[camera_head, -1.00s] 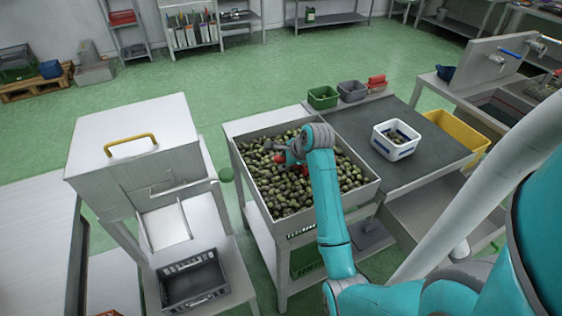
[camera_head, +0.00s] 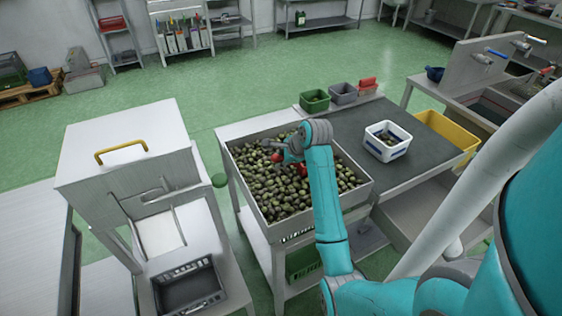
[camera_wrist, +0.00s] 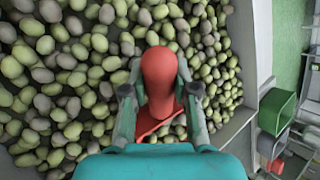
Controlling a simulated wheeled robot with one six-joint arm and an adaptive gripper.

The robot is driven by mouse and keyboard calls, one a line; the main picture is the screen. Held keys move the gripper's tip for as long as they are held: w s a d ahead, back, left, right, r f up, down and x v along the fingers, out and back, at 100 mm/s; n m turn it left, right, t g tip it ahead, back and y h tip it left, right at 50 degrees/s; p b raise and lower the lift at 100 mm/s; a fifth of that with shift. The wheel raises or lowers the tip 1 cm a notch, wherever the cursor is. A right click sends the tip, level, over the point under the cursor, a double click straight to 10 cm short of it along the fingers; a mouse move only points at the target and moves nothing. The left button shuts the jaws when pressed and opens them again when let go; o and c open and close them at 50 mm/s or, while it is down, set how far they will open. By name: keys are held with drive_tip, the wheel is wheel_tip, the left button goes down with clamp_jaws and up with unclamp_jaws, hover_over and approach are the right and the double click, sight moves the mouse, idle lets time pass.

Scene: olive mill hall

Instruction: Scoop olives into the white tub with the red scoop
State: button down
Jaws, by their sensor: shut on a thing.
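The red scoop (camera_wrist: 158,85) is held in my gripper (camera_wrist: 160,98), with a finger on each side of it in the wrist view. Its lower part lies over the olives (camera_wrist: 60,70), partly hidden behind my gripper. In the head view my gripper (camera_head: 285,152) is low over the olives (camera_head: 270,190) in the metal bin, and small red parts of the scoop show beside it. Whether the scoop holds olives cannot be seen. The white tub (camera_head: 374,147) stands on the dark table to the right of the bin, with some dark contents inside.
The bin wall (camera_head: 330,208) surrounds the olives. A dark table top (camera_head: 430,165) lies to the right, with a yellow tub (camera_head: 445,130) at its far right. Green (camera_head: 314,100), grey (camera_head: 343,93) and red (camera_head: 367,84) containers stand at its back. A hopper machine (camera_head: 125,150) stands left.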

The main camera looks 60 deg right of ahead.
drive_tip(key=shift+r, duration=1.05)
drive_tip(key=shift+w+a+r, duration=0.2)
drive_tip(key=shift+a+r, duration=0.05)
drive_tip(key=shift+r, duration=1.2)
drive_tip(key=shift+w+a+r, duration=0.2)
drive_tip(key=shift+a+r, duration=0.1)
drive_tip(key=shift+r, duration=1.15)
drive_tip(key=shift+w+a+r, duration=0.2)
drive_tip(key=shift+a+r, duration=0.05)
drive_tip(key=shift+r, duration=1.3)
